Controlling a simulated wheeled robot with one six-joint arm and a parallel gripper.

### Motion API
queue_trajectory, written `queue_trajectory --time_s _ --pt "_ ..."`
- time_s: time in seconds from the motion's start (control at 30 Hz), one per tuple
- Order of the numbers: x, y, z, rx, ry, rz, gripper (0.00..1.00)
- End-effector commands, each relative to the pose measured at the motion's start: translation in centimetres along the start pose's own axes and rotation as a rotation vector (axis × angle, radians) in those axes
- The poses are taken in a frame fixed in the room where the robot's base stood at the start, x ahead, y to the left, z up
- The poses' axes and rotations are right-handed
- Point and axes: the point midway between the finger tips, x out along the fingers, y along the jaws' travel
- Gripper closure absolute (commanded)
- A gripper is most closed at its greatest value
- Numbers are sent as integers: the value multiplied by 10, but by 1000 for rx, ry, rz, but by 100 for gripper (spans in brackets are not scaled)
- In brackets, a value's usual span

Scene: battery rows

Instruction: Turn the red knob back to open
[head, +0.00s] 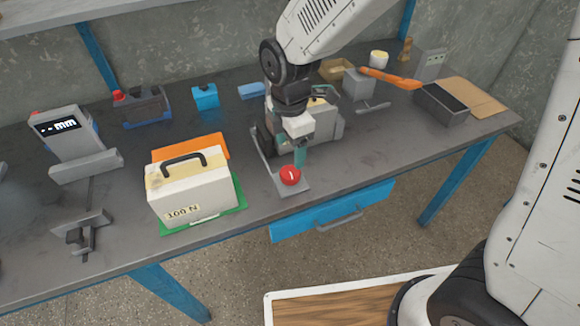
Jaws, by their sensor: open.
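The red knob (290,177) is round, with a small white mark on its top. It sits on a grey metal plate (300,188) near the front edge of the dark workbench. My gripper (299,160) reaches down from above, just behind the knob, with its teal fingertips pointing downward. It is open with nothing visible between the fingers. I cannot tell whether the fingertips touch the knob. The arm hides part of the grey device behind the knob (325,130).
A cream case marked 100 N (188,188) stands left of the knob on a green mat (237,202). A grey display unit (60,135) and a clamp (85,232) are farther left. A dark bin (442,105) and orange-handled tool (390,78) lie right. A blue drawer (330,212) is below.

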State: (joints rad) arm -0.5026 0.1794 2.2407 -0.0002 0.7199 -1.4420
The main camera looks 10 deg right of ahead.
Motion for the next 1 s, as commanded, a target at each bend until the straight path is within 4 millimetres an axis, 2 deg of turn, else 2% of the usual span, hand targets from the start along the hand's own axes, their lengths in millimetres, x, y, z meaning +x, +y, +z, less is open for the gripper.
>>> queue_trajectory --time_s 0.3,0.5,0.63,0.77,1.0 --pt "0 -1 0 911 -1 -1 32" --pt "0 -1 0 1371 -1 -1 32" --pt "0 -1 0 1534 -1 -1 32" --pt "4 -1 0 1592 -3 -2 32" --pt "38 -2 0 1594 -6 -5 32"
